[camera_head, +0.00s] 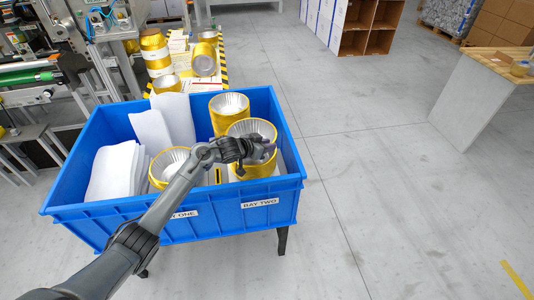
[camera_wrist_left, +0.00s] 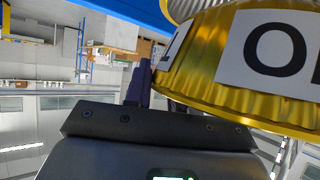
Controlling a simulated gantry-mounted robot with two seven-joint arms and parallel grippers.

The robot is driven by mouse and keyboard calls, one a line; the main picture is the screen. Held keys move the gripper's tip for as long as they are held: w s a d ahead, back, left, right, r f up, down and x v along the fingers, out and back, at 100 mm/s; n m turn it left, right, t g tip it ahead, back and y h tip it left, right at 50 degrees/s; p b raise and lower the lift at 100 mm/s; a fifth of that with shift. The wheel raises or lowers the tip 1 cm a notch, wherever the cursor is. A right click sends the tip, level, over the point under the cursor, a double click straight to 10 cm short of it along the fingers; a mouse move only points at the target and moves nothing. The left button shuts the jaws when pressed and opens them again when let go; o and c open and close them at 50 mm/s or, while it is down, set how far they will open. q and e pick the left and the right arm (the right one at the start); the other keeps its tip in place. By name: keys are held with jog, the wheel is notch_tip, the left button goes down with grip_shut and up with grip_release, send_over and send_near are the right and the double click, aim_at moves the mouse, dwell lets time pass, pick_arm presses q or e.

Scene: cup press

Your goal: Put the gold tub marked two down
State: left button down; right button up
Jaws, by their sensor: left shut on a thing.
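My left gripper (camera_head: 266,151) is shut on a gold tub (camera_head: 263,128) with a ribbed silver inside. It holds the tub upright over the front right part of the blue bin (camera_head: 291,184), above the BAY TWO label (camera_head: 260,203). In the left wrist view the gold tub (camera_wrist_left: 215,75) carries a white label with a large O; the rest of the word is cut off. I cannot tell whether the tub's base touches anything. Another gold tub (camera_head: 229,104) stands behind it, and one (camera_head: 168,165) sits front left, partly behind my arm. My right gripper is out of view.
White sheet-like pieces (camera_head: 115,171) stand in the bin's left part, with more (camera_head: 178,117) at the back. A BAY ONE label (camera_head: 184,214) is partly covered by my arm. More gold tubs (camera_head: 204,61) stand on a striped table behind. The floor at right is clear.

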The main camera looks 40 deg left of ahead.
pick_arm(q)
notch_tip(320, 180, down, 4)
jog(key=shift+r+b, duration=0.25)
jog(key=shift+b, duration=0.2)
jog(key=shift+d+f, duration=0.1)
jog(key=shift+f, duration=0.1)
